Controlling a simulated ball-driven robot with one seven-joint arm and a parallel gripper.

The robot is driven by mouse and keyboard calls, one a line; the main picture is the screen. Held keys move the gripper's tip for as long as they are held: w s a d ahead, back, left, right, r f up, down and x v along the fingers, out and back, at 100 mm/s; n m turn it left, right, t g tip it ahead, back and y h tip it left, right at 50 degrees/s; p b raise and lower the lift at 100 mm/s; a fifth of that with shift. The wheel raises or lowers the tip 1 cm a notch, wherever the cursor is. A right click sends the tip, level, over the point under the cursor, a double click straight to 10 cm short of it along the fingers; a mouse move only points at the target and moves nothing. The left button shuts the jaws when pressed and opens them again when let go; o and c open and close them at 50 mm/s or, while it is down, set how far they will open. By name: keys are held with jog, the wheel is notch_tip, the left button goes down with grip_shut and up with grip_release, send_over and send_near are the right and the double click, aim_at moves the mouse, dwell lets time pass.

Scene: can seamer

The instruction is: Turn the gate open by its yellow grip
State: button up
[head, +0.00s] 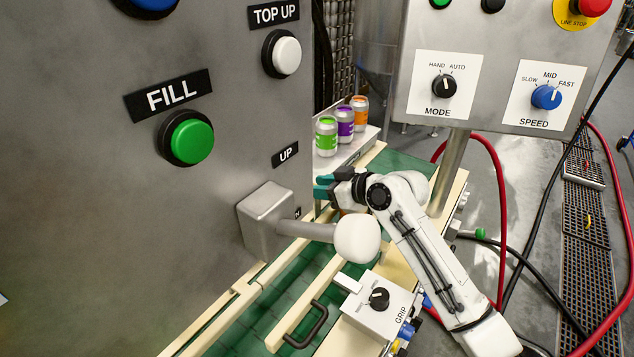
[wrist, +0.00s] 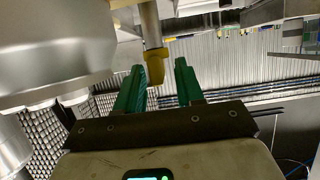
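In the wrist view, the yellow grip (wrist: 155,66) sits at the end of a grey rod that comes down from the top. My gripper (wrist: 159,66) is open, with its green fingers apart. The yellow grip shows in the gap between the fingertips, nearer the left finger. I cannot tell if it touches either finger or how deep it sits between them. In the head view my gripper (head: 321,187) points left, close to the steel machine. The yellow grip is not visible there, and I cannot make out the gate itself.
A lever with a white knob (head: 357,238) juts out in front of my gripper. Three cans, green (head: 326,136), purple (head: 345,124) and orange (head: 360,110), stand behind it. A control box (head: 378,306) and a black handle (head: 309,325) are below. A large silver body (wrist: 55,50) fills the upper left of the wrist view.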

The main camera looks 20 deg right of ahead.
jog(key=shift+w+a+f, duration=0.25)
jog(key=shift+w+a, duration=0.05)
jog(key=shift+w, duration=0.15)
jog(key=shift+c, duration=0.5)
grip_shut()
